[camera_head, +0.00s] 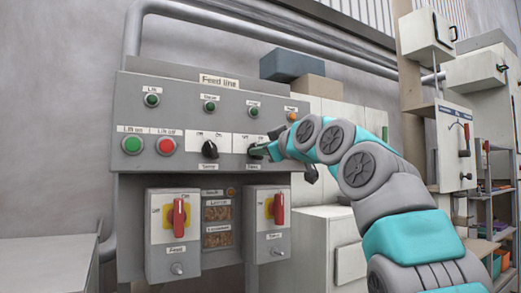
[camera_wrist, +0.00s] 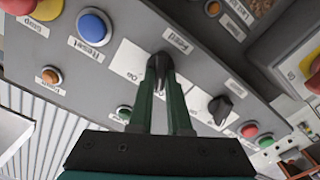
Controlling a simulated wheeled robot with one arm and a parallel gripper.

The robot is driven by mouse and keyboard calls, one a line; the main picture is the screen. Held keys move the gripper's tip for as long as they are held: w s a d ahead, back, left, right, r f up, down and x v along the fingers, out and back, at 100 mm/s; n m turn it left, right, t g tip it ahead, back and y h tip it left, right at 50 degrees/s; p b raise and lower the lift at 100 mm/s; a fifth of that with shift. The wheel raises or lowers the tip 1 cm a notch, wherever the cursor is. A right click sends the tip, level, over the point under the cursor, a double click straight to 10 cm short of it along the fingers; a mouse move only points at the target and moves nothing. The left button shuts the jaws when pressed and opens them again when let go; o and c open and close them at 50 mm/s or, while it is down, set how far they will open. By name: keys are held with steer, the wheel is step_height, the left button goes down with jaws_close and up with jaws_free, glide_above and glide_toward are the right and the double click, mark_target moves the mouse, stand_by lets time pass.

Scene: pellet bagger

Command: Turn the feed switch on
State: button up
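The feed switch (camera_head: 255,151) is a black rotary knob on a white plate of the grey panel, with a label below it in the head view. My gripper (camera_head: 265,151) reaches it from the right and covers part of it. In the wrist view, the fingertips of my gripper (camera_wrist: 160,66) close together on the dark knob, beside the "Feed" label.
Green (camera_head: 132,145) and red (camera_head: 166,146) lift buttons are on the panel's left. An orange button (camera_head: 292,116) sits above my gripper. Two boxes with red handles (camera_head: 178,217) (camera_head: 278,207) hang below.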

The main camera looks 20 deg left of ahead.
jaws_close()
stand_by(0.3)
steer(key=m+p, duration=0.2)
steer(key=m, duration=0.4)
steer(key=m+p, duration=0.1)
steer(key=m, duration=0.4)
steer(key=shift+w+d+m+p, duration=0.2)
steer(key=shift+m+p, duration=0.2)
stand_by(0.3)
steer(key=o, duration=0.6)
jaws_free()
